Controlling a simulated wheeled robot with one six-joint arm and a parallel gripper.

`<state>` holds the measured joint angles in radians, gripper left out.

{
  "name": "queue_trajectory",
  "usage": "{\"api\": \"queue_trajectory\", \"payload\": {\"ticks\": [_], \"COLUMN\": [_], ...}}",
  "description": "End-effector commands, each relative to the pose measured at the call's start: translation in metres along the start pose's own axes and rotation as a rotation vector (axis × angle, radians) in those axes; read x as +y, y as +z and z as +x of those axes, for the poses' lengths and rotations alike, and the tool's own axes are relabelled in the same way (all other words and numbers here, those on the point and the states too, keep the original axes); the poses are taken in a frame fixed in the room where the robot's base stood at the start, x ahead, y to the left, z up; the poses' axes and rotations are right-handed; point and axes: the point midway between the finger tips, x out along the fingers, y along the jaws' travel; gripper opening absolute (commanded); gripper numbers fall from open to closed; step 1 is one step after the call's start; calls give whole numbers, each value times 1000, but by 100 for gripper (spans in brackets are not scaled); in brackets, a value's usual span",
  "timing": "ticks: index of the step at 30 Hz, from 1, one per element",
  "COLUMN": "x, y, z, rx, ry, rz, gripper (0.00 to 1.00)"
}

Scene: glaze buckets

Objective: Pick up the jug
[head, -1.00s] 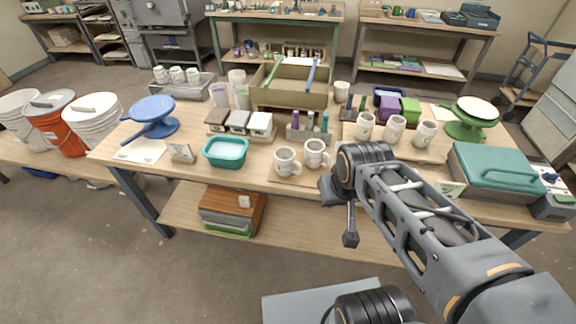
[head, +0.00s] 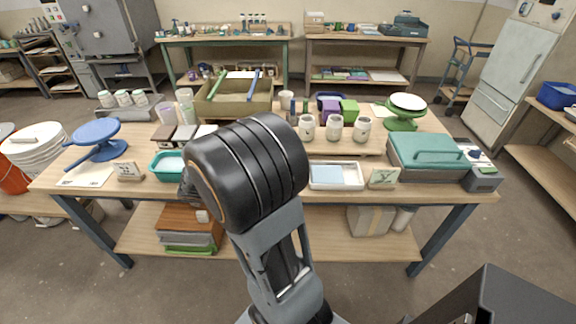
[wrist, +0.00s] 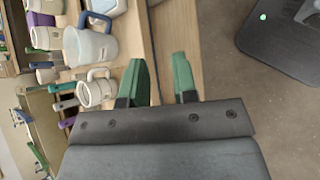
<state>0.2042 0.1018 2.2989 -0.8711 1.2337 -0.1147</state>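In the wrist view, a pale jug-like vessel (wrist: 85,46) with a blue-grey handle stands on the table. A smaller white mug (wrist: 90,93) with its own handle is beside it, nearer my fingers. I cannot tell for sure which is the task's jug. Both are hidden behind my arm in the head view. My gripper (wrist: 159,65) has two green fingers spread apart over the table's edge, with nothing between them. The vessels lie to the left of the fingers in the wrist picture, apart from them.
The table (head: 420,194) is crowded. A teal tub (head: 166,168), a white tray (head: 337,178) and a small card (head: 383,178) line its front. A teal case (head: 428,157) stands at right, a blue turntable (head: 97,140) at left. Several jars (head: 334,128) stand behind the tray.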

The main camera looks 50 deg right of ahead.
Motion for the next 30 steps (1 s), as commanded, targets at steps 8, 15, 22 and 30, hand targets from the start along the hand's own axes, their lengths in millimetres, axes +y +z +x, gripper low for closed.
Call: {"api": "queue_trajectory", "payload": {"ticks": [8,15,22,30], "x": [51,67,84,109], "y": [-36,-62,-60,-43], "z": [87,122,148,180], "rx": [-424,-569,-602,-600], "ry": [281,424,459,461], "rz": [-390,-574,-618,-618], "gripper": [27,27,27,27]}}
